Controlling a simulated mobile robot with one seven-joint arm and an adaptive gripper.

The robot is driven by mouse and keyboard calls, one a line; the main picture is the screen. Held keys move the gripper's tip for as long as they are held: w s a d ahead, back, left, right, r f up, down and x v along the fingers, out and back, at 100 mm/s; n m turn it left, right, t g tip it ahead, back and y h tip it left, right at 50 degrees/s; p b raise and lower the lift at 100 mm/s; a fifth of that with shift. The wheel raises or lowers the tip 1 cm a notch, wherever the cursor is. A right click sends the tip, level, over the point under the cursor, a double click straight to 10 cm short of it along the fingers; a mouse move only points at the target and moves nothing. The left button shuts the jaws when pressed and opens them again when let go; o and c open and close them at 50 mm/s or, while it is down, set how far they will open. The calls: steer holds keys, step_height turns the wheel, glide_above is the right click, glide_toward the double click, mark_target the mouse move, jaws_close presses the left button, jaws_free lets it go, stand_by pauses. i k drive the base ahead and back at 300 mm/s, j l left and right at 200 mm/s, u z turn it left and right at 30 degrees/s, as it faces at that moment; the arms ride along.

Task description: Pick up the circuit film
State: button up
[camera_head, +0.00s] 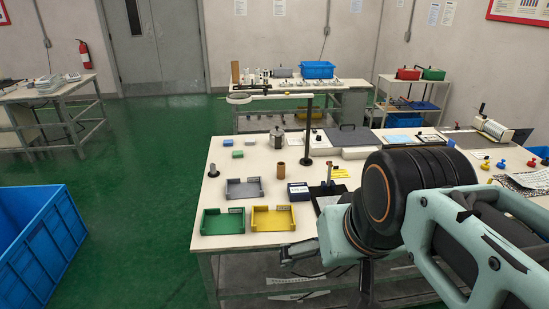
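I cannot single out the circuit film for certain. Flat sheets lie on the near worktable (240,166): a white sheet with a dark pattern (527,181) at the right edge, and pale sheets with bluish edges (402,140) at the back right. My arm covers much of the table's right half. My gripper (298,256) shows small and dark at the table's front edge, left of my arm's wrist and well away from these sheets. Its fingers are too small and too partly hidden to tell open from shut.
Green (224,228), yellow (273,226) and grey trays (244,195) stand at the table's front left. A black post (308,135) carries a ring lamp above the table. A brown cylinder (280,171) and dark-blue box (298,191) stand nearby. A blue bin (40,240) is on the floor.

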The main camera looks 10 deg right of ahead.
mark_target(323, 201)
steer(key=z, duration=0.45)
steer(key=i+l+u, duration=0.15)
steer(key=i, duration=0.4)
steer(key=i+l+u, duration=0.15)
steer(key=i+l, duration=0.25)
steer(key=i, duration=0.15)
steer(key=i+l, duration=0.15)
steer(key=i+u, duration=0.15)
